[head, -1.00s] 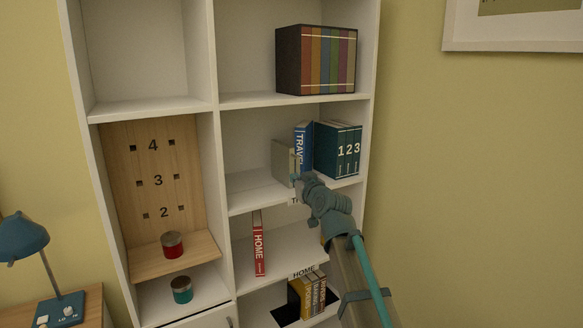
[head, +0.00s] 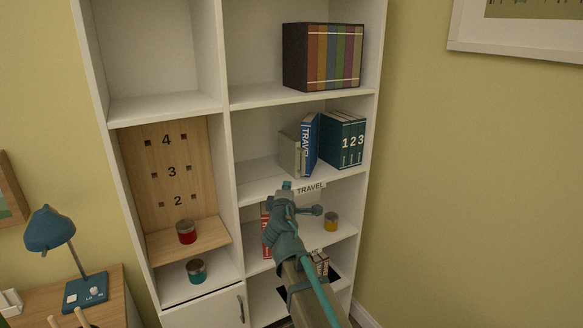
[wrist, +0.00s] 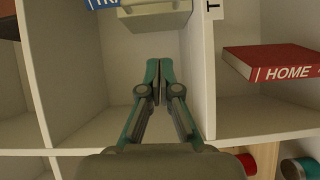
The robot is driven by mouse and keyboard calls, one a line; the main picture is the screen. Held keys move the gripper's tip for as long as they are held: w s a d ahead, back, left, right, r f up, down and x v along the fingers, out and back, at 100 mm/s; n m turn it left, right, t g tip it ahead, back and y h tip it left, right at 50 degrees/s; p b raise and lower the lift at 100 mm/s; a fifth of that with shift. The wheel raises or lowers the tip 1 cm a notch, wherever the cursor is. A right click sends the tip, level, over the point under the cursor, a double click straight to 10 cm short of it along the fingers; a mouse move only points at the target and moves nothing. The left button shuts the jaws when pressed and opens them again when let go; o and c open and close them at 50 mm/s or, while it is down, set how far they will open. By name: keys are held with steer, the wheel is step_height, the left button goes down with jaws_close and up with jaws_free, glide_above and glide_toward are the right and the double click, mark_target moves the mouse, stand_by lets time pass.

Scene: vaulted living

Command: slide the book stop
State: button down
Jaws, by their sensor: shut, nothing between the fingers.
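The book stop (head: 288,153) is a pale grey-cream block on the TRAVEL shelf, just left of the blue TRAVEL book (head: 308,147). That book leans slightly, with teal numbered books (head: 342,140) to its right. The wrist view shows the pale stop (wrist: 152,15) at the top, with part of the blue book (wrist: 102,3) beside it. My gripper (wrist: 159,70) is shut and empty, its fingertips pointing toward the stop with a visible gap. In the head view my gripper (head: 287,187) is at the shelf's front edge, below and in front of the stop.
The TRAVEL shelf floor left of the stop is bare. A red HOME book (wrist: 270,63) stands on the shelf below, partly behind my arm in the head view. A yellow can (head: 331,222) stands there too. The upright divider (head: 231,150) bounds the left side.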

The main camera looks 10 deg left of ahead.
steer(key=p, duration=0.3)
glide_toward(299, 168)
step_height(299, 168, up, 3)
steer(key=a, duration=0.3)
steer(key=shift+w+d+p, duration=0.85)
steer(key=shift+w+d, duration=0.65)
steer(key=shift+w, duration=0.15)
